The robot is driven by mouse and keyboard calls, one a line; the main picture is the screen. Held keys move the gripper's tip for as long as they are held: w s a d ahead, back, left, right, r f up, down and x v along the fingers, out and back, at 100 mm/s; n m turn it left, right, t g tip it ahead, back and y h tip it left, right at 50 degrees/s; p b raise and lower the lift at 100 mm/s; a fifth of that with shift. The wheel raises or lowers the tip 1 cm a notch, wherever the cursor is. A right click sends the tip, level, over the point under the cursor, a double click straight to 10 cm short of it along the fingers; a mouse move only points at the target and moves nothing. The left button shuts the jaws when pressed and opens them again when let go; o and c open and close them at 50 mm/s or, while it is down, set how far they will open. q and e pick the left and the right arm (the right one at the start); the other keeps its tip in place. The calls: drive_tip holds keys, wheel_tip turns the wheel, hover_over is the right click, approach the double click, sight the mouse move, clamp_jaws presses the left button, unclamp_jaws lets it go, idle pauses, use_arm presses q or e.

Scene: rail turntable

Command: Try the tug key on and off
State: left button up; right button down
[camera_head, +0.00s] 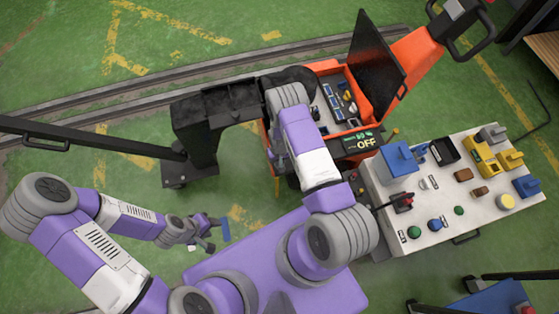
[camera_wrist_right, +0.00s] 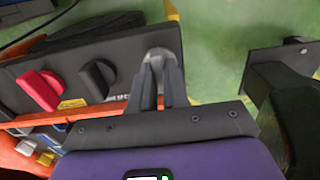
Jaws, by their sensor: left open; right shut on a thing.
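The orange tug (camera_head: 411,55) stands at the top centre of the head view with its black lid (camera_head: 377,55) raised. Its small screen (camera_head: 362,142) reads OFF. The right wrist view shows the tug's dark panel (camera_wrist_right: 125,45), with a red knob (camera_wrist_right: 42,88) and a black knob (camera_wrist_right: 97,80). My right gripper (camera_wrist_right: 161,68) is shut at a round silver-grey piece at the panel's end, apparently the key (camera_wrist_right: 160,52). The fingers hide most of it, and my arm hides this spot in the head view. My left gripper (camera_head: 207,238) is open and empty above the green floor.
A white bench (camera_head: 455,190) with several coloured blocks and buttons stands to the right. A black cart post with a long bar (camera_head: 80,137) stands left of the tug. Rails (camera_head: 70,105) cross behind. Floor around my left gripper is clear.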

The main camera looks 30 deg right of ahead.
drive_tip(key=shift+m, duration=0.4)
drive_tip(key=m+b, duration=0.1)
drive_tip(key=m, duration=0.2)
drive_tip(key=shift+m+b, duration=0.4)
drive_tip(key=m+b, duration=0.1)
drive_tip(key=m, duration=0.3)
drive_tip(key=m+b, duration=0.1)
drive_tip(key=m, duration=0.8)
drive_tip(key=shift+m, duration=0.4)
drive_tip(key=c, duration=1.1)
unclamp_jaws()
